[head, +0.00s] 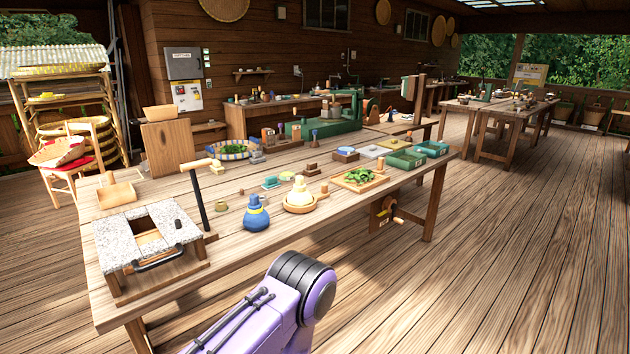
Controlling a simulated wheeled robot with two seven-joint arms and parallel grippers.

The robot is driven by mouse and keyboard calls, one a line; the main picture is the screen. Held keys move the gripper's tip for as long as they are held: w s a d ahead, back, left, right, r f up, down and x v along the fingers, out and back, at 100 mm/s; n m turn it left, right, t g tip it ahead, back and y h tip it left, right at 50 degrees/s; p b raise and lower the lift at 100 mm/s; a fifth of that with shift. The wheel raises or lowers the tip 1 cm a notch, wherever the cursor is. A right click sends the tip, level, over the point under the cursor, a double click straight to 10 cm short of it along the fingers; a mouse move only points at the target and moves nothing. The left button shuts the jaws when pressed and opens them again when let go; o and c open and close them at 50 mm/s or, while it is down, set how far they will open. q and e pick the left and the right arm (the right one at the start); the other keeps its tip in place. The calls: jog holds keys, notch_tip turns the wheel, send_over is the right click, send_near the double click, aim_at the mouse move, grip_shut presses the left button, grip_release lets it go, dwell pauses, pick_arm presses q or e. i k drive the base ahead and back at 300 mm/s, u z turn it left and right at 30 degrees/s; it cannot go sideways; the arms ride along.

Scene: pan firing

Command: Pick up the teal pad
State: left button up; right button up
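A small flat teal piece, which looks like the teal pad (270,183), lies on the long wooden table (240,275) near its middle. It is small in this view and its details are hard to make out. It sits behind the blue jar (256,216) and left of a small pale yellow-topped piece (287,176). Neither of my grippers is in view. Only a purple and black link of one of my arms shows at the bottom, in front of the table's near edge.
A stone-topped box (117,243) with a handle stands at the table's left end, beside a dark upright post (198,198). A round wooden dish (299,207), a board with green leaves (358,180) and green trays (405,158) stand to the right.

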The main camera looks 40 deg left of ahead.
aim_at(270, 182)
jog(key=z, duration=0.3)
jog(key=i, duration=1.05)
jog(key=u, duration=0.45)
jog(key=i, duration=0.75)
jog(key=u, duration=0.65)
